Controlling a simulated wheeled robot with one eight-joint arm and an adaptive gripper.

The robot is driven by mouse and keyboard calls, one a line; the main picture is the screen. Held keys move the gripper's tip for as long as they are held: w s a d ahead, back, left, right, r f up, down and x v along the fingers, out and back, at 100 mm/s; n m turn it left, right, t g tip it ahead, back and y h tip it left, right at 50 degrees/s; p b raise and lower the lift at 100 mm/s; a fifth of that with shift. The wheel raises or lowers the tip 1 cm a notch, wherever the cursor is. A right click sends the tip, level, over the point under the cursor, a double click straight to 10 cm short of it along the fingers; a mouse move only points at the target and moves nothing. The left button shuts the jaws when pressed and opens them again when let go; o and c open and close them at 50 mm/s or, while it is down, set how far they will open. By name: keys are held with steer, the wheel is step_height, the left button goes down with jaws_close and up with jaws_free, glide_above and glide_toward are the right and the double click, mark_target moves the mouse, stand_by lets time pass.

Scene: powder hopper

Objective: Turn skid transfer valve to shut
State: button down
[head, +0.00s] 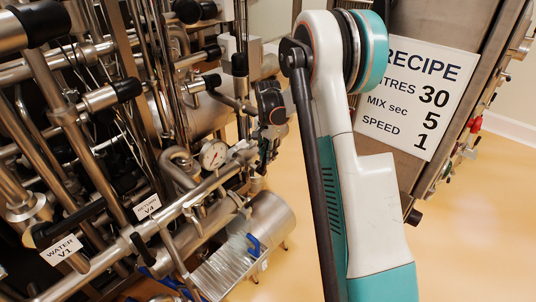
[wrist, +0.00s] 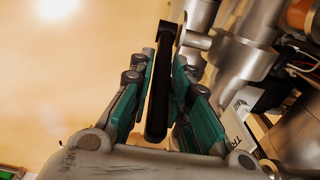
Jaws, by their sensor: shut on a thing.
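The black lever handle (wrist: 159,95) of a valve runs lengthwise between the teal fingers of my gripper (wrist: 165,62) in the wrist view. My gripper is shut on this handle, with a finger on each side. The handle's far end bends towards a steel valve stem (wrist: 196,40) and pipework on the right. A white tag (wrist: 240,112) beside the pipe shows the letters "TR"; the rest of it is cut off. In the head view my white and teal arm hides much of the middle, and I cannot make out the handle or fingers clearly there.
Dense steel pipework fills the left of the head view, with tags WATER V1 (head: 62,250) and RETURN V4 (head: 147,206) and a round gauge (head: 214,155). A steel cabinet with a RECIPE sign (head: 415,95) stands right.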

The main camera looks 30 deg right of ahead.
mark_target(263, 160)
steer(key=shift+a, duration=0.15)
steer(key=h+b, duration=0.1)
steer(key=a+t+h+b, duration=0.1)
steer(key=shift+s+a+r+h, duration=0.2)
steer(key=shift+s+a+h, duration=0.05)
steer(key=shift+s+h, duration=0.05)
steer(key=shift+s+a+r+t+h+b, duration=0.15)
steer(key=shift+a+t+h+b, duration=0.2)
steer(key=shift+h+b, duration=0.3)
steer(key=shift+s+a+t+h+b, duration=0.15)
steer(key=shift+a+h+b, duration=0.3)
steer(key=shift+h, duration=0.3)
steer(key=shift+s+a, duration=0.1)
steer(key=shift+a, duration=0.05)
stand_by(0.5)
steer(key=c, duration=1.7)
jaws_free()
steer(key=shift+o, duration=1.1)
steer(key=shift+a, duration=0.2)
steer(key=shift+d, duration=0.25)
steer(key=v, duration=1.2)
